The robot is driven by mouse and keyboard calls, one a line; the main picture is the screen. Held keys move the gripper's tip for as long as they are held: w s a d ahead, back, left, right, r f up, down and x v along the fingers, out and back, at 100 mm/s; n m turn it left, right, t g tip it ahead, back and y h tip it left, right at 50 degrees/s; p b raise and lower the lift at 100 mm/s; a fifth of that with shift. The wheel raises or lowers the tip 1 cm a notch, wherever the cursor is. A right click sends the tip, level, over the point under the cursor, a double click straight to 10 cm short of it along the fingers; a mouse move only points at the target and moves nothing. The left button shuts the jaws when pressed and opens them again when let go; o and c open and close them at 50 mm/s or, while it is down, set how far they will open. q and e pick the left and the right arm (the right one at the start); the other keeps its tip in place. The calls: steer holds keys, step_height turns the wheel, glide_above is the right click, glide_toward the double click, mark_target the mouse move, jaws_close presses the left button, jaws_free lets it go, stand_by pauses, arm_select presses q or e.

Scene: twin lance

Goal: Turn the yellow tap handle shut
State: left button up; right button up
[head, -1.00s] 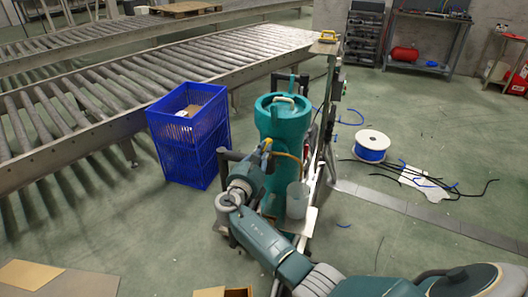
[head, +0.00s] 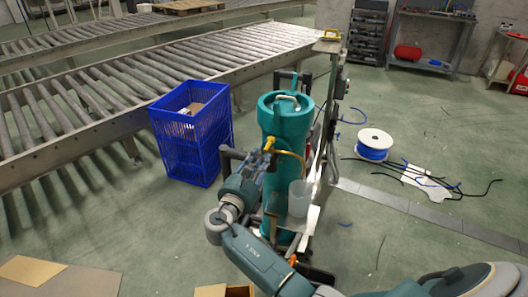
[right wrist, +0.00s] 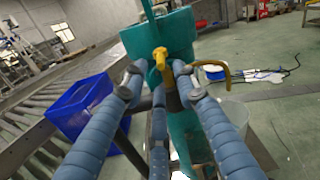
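The yellow tap handle (head: 268,144) sits on the side of an upright teal tank (head: 285,122). In the right wrist view the yellow tap handle (right wrist: 160,58) is centred just beyond my fingertips. A curved yellow spout (right wrist: 222,72) extends to its right. My right gripper (right wrist: 158,76) has its blue fingers spread, with one on either side below the handle and a third beneath. No clear contact shows. In the head view my right gripper (head: 262,160) is close beside the tap and partly hides its base. My left gripper is out of view.
A translucent cup (head: 299,198) stands on a small shelf below the spout. A blue crate (head: 190,135) stands left of the tank, near a roller conveyor (head: 90,105). A cable spool (head: 374,143) lies on the floor to the right.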

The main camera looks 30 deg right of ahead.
steer(key=v, duration=0.5)
steer(key=shift+s+a, duration=0.1)
steer(key=shift+a, duration=0.1)
